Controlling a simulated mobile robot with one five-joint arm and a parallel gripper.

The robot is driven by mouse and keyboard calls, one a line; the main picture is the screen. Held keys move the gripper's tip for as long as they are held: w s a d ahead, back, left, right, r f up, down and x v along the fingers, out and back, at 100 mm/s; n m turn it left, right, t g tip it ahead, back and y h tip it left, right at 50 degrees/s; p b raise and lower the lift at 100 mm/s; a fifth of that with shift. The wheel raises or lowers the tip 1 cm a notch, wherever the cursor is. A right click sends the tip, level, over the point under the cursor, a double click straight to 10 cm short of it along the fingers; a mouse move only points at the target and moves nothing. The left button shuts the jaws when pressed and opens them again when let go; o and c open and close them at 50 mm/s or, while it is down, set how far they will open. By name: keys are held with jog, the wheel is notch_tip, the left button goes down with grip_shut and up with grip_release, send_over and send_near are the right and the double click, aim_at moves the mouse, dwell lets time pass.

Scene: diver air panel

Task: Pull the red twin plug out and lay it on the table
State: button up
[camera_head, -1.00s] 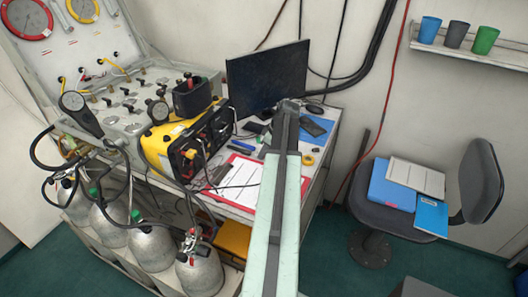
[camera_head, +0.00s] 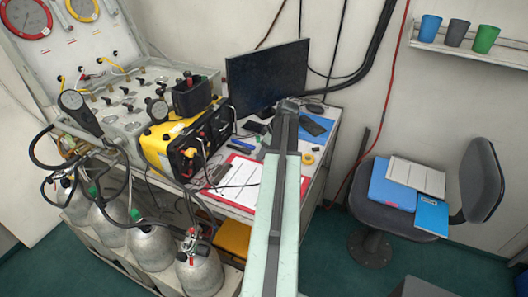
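A yellow and black unit (camera_head: 158,142) stands on the table (camera_head: 312,190), beside the metal air panel. Its black front faces right and carries small fittings and dark leads. My pale green arm link rises from the bottom edge to a dark end over the table, right of the unit. My gripper cannot be made out in this view.
A clipboard with paper (camera_head: 236,182) lies in front of the unit. Grey cylinders (camera_head: 200,272) stand below left. A chair (camera_head: 395,215) stands right.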

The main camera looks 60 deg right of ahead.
jog(key=p+v, duration=0.7)
jog(key=shift+r, duration=0.4)
jog(key=shift+s, duration=0.1)
jog(key=shift+s, duration=0.1)
